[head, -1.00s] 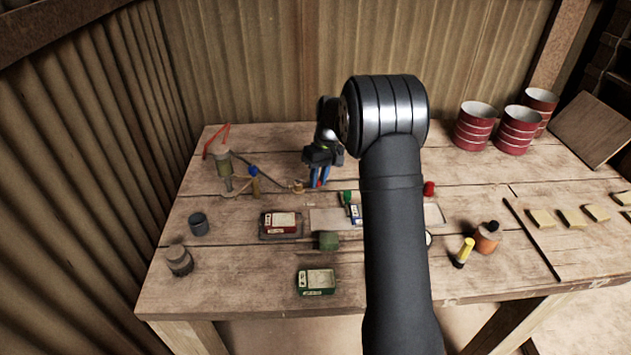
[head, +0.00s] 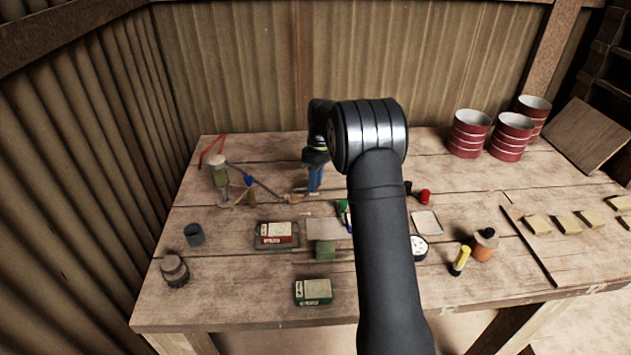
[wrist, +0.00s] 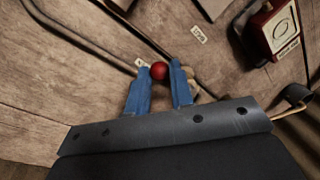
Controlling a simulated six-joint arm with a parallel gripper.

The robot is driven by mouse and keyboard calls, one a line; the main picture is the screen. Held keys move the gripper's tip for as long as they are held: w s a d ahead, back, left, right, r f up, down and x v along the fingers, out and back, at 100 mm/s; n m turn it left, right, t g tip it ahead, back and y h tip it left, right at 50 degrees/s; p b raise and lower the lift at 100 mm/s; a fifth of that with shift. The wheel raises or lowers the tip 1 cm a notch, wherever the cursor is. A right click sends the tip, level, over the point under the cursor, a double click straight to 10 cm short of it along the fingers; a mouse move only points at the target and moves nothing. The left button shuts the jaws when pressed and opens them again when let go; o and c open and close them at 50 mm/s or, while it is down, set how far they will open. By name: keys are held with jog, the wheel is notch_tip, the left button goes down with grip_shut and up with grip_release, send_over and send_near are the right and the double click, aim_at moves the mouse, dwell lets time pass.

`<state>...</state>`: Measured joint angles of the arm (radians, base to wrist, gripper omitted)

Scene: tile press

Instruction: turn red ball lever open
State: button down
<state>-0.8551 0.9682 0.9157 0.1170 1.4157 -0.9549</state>
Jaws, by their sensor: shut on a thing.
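My gripper (head: 315,188) is low over the back middle of the table in the head view, its blue fingers pointing down. In the wrist view, my gripper (wrist: 160,80) has its two blue fingers on either side of the lever's red ball (wrist: 159,70), shut on it. The ball's top shows between the fingertips. The lever's arm and pivot are mostly hidden behind the fingers and gripper body. In the head view I cannot make out the ball. Small pale labels lie close by, one beside the left fingertip and another label (wrist: 198,34) farther up.
A grey pipe (wrist: 85,38) runs toward the fingers from the upper left in the wrist view. A red tin (head: 277,234) stands in front of my gripper, with a green tin (head: 313,291) nearer. A blue-handled valve (head: 249,181) stands to the left. Red cans (head: 468,133) stand at the back right.

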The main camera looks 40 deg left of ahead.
jog(key=c, duration=1.3)
grip_release()
jog(key=w+r, duration=0.1)
jog(key=r, duration=0.4)
jog(key=w+r, duration=0.1)
jog(key=r, duration=0.5)
jog(key=w+r, duration=0.1)
jog(key=r, duration=0.5)
jog(key=shift+w+a+r, duration=0.1)
jog(key=shift+a, duration=0.3)
jog(key=s+f, duration=0.1)
jog(key=f, duration=0.4)
jog(key=s+f, duration=0.1)
jog(key=f, duration=0.5)
jog(key=s+f, duration=0.1)
jog(key=f, duration=0.5)
jog(key=shift+s+d+f, duration=0.1)
jog(key=shift+d, duration=0.25)
